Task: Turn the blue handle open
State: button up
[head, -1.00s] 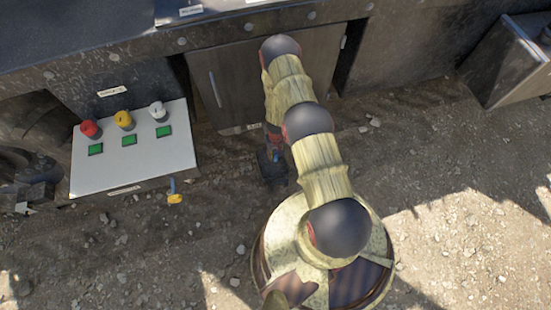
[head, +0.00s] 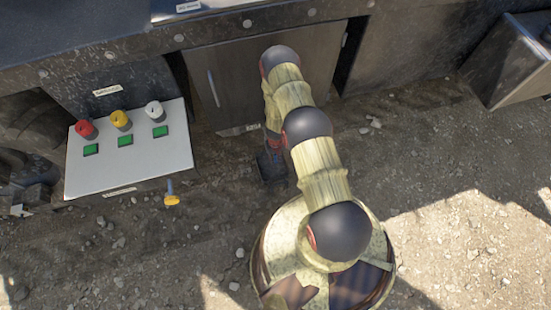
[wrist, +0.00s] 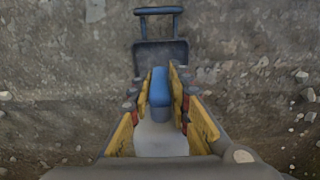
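In the wrist view, the blue handle (wrist: 160,86) stands between the two fingers of my gripper (wrist: 161,80). The fingers are close in on both sides of it and look shut on it. A grey piece lies below the handle, and a dark bracket with a crossbar (wrist: 159,50) is just beyond the fingertips. In the head view, my gripper (head: 272,165) is low near the ground in front of the cabinet, mostly hidden by my arm. The blue handle cannot be made out clearly there.
A white control panel (head: 128,172) with red, yellow and white knobs and green buttons stands at left. A blue stem with a yellow knob (head: 171,200) sticks out below it. A dark cabinet (head: 235,85) is behind my arm. Gravelly ground (head: 450,160) at right is open.

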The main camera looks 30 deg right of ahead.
grip_shut()
